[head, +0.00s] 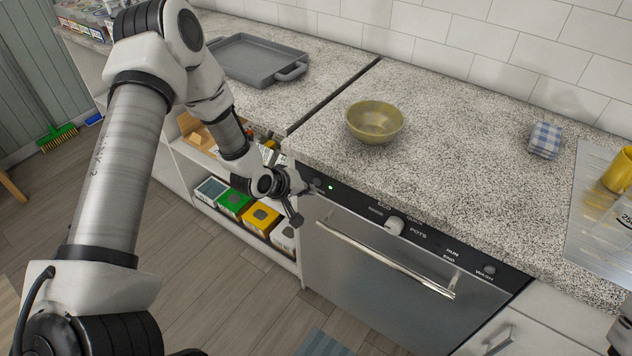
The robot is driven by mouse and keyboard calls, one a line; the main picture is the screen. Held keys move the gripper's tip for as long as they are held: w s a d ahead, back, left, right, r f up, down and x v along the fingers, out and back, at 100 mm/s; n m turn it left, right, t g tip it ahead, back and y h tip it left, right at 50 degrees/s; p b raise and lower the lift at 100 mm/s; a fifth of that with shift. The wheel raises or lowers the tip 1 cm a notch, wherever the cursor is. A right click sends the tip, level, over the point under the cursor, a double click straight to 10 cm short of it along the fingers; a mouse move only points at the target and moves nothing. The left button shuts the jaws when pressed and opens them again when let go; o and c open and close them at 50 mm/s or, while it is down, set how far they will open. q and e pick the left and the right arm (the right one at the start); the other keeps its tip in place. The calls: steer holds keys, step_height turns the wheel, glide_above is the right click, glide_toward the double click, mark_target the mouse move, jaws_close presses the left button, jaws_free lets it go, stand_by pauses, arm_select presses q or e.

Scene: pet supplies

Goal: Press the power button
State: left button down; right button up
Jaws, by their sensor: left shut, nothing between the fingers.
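The dishwasher (375,275) is built in under the counter, with its door closed. Its dark control panel (352,198) runs along the top edge. A green light (331,187) is lit near the panel's left end. A pale knob (394,225) sits mid-panel and a dark round button (489,270) sits at the right end. My left gripper (300,196) is shut and empty, at the panel's left end just left of the green light. It partly covers that corner, and I cannot tell whether it touches a button there.
A steel handle bar (385,260) sticks out below the panel. On the counter are a yellow bowl (375,121), a grey tray (254,60) and a folded checked cloth (546,140). Open shelves with boxes (260,217) stand left of the dishwasher. Floor in front is mostly clear.

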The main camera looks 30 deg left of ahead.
arm_select(q)
steer(key=s+p, duration=0.2)
steer(key=s, duration=0.4)
steer(key=shift+a+p, duration=0.25)
steer(key=shift+p, duration=0.05)
stand_by(2.2)
